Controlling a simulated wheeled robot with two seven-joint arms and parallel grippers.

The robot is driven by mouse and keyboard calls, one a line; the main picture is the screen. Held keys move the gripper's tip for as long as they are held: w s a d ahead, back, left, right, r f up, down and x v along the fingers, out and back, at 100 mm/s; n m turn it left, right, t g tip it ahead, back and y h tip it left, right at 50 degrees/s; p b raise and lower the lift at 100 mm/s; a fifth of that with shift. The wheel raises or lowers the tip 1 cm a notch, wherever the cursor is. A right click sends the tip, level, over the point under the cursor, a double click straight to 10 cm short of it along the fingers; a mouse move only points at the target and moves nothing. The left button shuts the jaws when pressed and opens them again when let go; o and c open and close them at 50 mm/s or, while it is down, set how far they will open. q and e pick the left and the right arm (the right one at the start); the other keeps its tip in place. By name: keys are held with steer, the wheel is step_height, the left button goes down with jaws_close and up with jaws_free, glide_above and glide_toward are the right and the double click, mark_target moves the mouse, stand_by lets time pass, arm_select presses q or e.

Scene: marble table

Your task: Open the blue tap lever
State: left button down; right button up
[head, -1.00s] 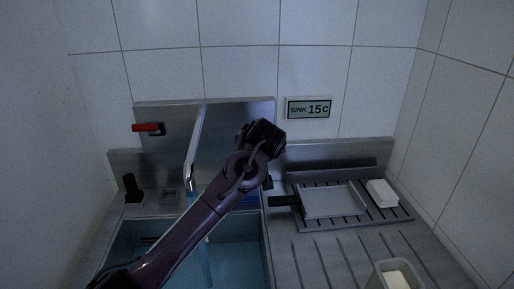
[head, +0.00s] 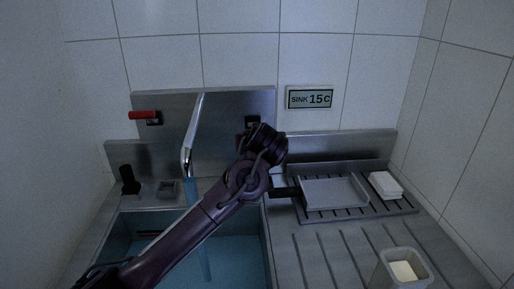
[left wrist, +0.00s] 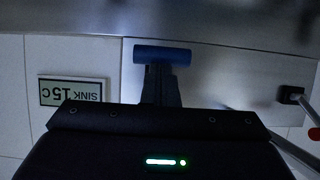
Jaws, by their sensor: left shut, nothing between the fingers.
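The blue tap lever (left wrist: 161,55) shows in the left wrist view as a short horizontal bar; that view is upside down. My left gripper (left wrist: 160,72) is shut and empty, its fingertips at the middle of the lever; whether they touch it I cannot tell. In the head view my left gripper (head: 264,143) is in front of the steel back panel and hides the lever. A black mount (head: 252,121) shows just above it. The red lever (head: 143,115) sits at the panel's left. A thin stream falls from the spout (head: 187,163). My right gripper is out of view.
The sink basin (head: 240,255) lies under my left arm. Right of it, a grey pan (head: 335,192) with a black handle and a white block (head: 385,184) lie on a rack. A container (head: 405,268) stands at the front right. A sign (head: 310,97) hangs on the tiles.

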arm_select(q)
step_height(320, 180, down, 2)
steer(key=shift+w+t+b, duration=0.1)
steer(key=shift+t+b, duration=0.3)
steer(key=shift+b, duration=0.35)
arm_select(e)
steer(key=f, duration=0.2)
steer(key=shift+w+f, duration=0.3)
